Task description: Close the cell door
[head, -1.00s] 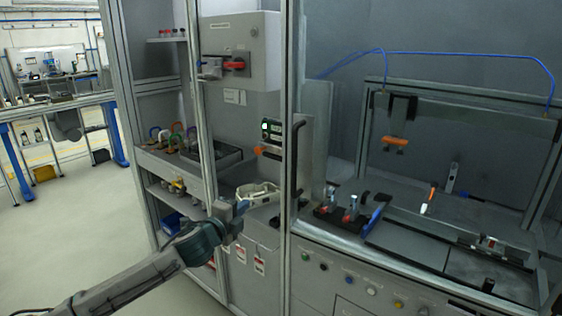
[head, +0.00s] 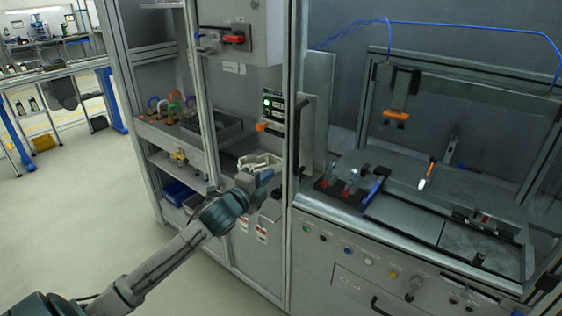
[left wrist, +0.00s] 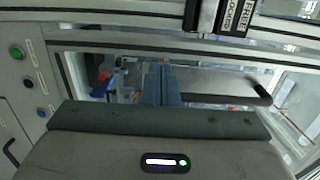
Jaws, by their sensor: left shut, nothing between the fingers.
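The cell door seems to be the grey upright panel (head: 318,112) at the left of the cell opening, turned nearly edge-on and standing open. A long black upright handle (head: 299,135) shows beside it, partly behind the frame post. In the left wrist view a grey panel (left wrist: 212,82) with a dark handle (left wrist: 262,93) lies beyond the fingers. My left gripper (head: 264,180) is shut and empty, below and left of the handle, apart from it. Its blue-grey fingers show in the left wrist view (left wrist: 162,84). My right gripper is not in view.
The aluminium frame post (head: 296,235) rises just right of my left gripper. Shelves with a grey tray (head: 220,132) and several coloured padlocks (head: 175,106) stand left. A button panel (head: 372,262) runs below the cell. Inside are fixtures and an orange-tipped tool (head: 424,178). Floor is free at left.

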